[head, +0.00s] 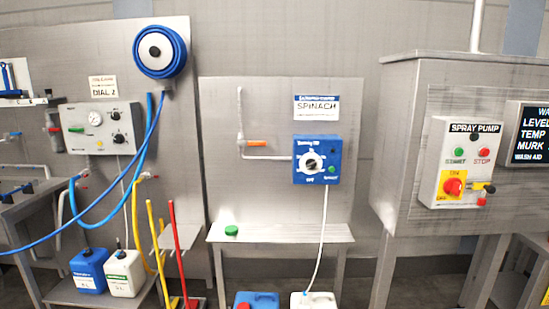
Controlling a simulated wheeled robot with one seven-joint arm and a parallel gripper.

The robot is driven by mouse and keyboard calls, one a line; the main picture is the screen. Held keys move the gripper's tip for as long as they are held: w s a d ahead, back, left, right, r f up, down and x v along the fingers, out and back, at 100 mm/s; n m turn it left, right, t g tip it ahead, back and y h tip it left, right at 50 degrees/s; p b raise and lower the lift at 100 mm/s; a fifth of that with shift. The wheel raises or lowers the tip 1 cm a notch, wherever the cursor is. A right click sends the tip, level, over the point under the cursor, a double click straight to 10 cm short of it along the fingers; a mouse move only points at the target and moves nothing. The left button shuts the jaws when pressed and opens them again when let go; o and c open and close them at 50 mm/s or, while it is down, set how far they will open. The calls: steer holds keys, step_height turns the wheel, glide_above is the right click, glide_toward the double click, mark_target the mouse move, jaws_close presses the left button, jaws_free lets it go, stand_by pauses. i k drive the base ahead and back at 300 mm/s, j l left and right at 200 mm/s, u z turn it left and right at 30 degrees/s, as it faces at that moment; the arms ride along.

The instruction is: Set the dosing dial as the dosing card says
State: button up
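A blue dosing box (328,146) is fixed to the grey back panel right of centre. Its round dial (311,163) has a black knob on a white face, with small lettering around it that includes what looks like OFF below. I cannot tell which mark the knob points at. A card (317,107) above the box reads SPINACH under a small blue heading. Another card (102,87) on the left panel reads DIAL 2; its smaller top line is too blurred to read. My gripper is not in view.
A narrow steel shelf (275,233) sits below the dosing box, holding a green cap (231,230). A white hose (322,240) runs down to a white canister (313,300). A spray pump box (465,160) stands right. A blue hose reel (160,52) and grey control box (100,127) are left.

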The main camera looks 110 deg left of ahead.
mark_target(311, 164)
steer(key=u, duration=3.1)
